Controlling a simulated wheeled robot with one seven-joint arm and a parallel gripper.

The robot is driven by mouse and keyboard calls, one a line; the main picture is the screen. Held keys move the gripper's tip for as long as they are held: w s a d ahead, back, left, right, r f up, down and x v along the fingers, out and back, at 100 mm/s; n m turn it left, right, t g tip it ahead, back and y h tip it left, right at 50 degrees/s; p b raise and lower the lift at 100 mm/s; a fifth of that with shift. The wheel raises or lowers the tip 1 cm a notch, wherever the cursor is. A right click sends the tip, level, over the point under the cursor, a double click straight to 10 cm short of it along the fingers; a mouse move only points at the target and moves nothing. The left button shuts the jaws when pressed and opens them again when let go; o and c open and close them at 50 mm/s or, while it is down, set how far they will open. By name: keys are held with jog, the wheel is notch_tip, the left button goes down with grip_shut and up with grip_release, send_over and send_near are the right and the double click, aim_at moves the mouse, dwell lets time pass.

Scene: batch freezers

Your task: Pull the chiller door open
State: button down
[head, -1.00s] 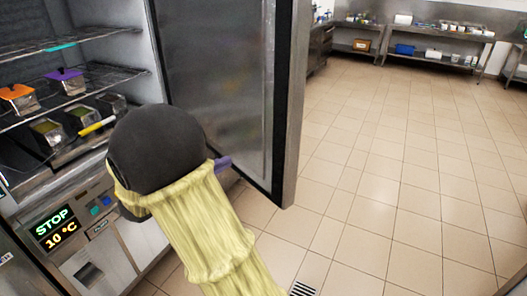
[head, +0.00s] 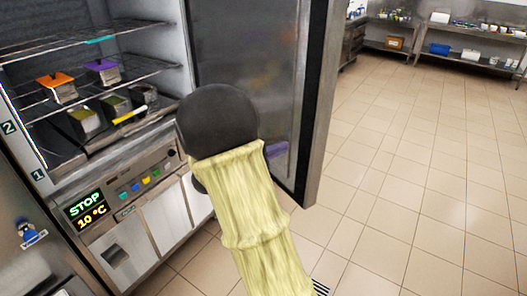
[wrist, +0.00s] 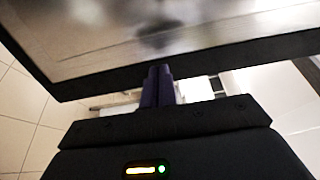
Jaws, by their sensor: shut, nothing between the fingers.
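The chiller door (head: 245,70) stands wide open, swung out to the right of the chiller cabinet (head: 180,45), with its metal inner face and dark seal showing. My gripper's purple fingertips (head: 277,150) show just beyond my arm, in front of the lower part of the inner face. In the wrist view the gripper (wrist: 157,86) is shut and empty, its two purple fingers together. The door (wrist: 150,40) fills the top of that view, and the fingertips overlap its dark lower edge. I cannot tell whether they touch it. The door's handle is not visible.
Wire shelves inside the chiller hold an orange-lidded container (head: 58,88), a purple-lidded one (head: 103,72) and several pans. A control panel (head: 85,207) reads STOP and 10 °C. Tiled floor (head: 420,180) is clear to the right. Steel tables (head: 470,50) stand far back.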

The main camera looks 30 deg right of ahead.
aim_at(299, 141)
jog(key=d+p, duration=0.1)
jog(key=d, duration=0.3)
jog(key=shift+w+d, duration=0.15)
jog(key=shift+d, duration=0.1)
